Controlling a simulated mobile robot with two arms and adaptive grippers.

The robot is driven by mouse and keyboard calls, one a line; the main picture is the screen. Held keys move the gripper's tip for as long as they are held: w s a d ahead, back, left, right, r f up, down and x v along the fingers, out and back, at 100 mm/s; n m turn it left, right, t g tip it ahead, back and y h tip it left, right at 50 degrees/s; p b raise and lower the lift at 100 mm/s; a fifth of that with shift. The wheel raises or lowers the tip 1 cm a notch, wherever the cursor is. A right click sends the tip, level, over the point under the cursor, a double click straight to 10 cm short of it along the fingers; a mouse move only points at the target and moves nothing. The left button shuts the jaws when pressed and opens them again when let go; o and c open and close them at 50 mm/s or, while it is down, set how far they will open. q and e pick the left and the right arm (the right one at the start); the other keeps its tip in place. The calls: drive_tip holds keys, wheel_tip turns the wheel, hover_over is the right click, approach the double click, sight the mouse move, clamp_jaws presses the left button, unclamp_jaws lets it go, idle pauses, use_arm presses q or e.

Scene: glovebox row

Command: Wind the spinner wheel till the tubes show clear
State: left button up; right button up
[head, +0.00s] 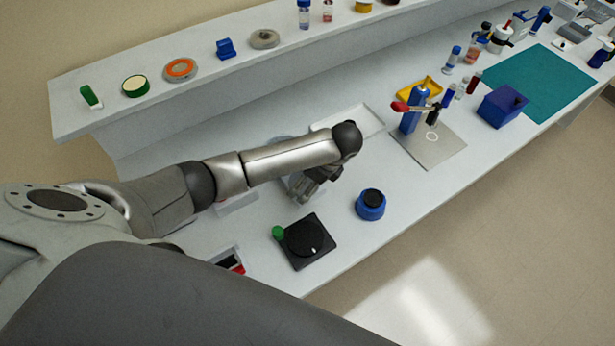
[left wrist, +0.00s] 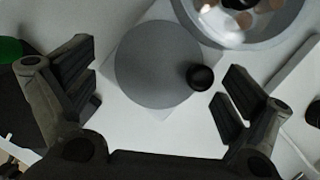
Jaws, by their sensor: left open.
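The spinner wheel (left wrist: 157,64) is a flat grey disc with a black knob (left wrist: 199,77) near its rim, on a white base in the left wrist view. A round silver bowl (left wrist: 263,32) holding several tubes with pale and brownish ends lies beyond it, cut off by the top edge. I cannot tell whether the tubes look clear. My left gripper (left wrist: 158,98) is open and empty, its fingers on either side of the wheel area, the knob nearer the right finger. In the head view my left gripper (head: 303,188) points down at the bench; my arm hides most of the wheel and bowl.
A black square device (head: 308,241) with a green knob (head: 278,232) stands near the gripper, with a blue round jar (head: 370,205) to its right. A white tray (head: 372,119) lies behind. A grey plate (head: 438,150) with a blue-and-red stand is farther right. The shelf (head: 115,112) runs behind.

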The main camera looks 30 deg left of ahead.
use_arm(q)
drive_tip(key=shift+c, duration=1)
drive_tip(key=c, duration=0.9)
drive_tip(key=shift+m, duration=0.3)
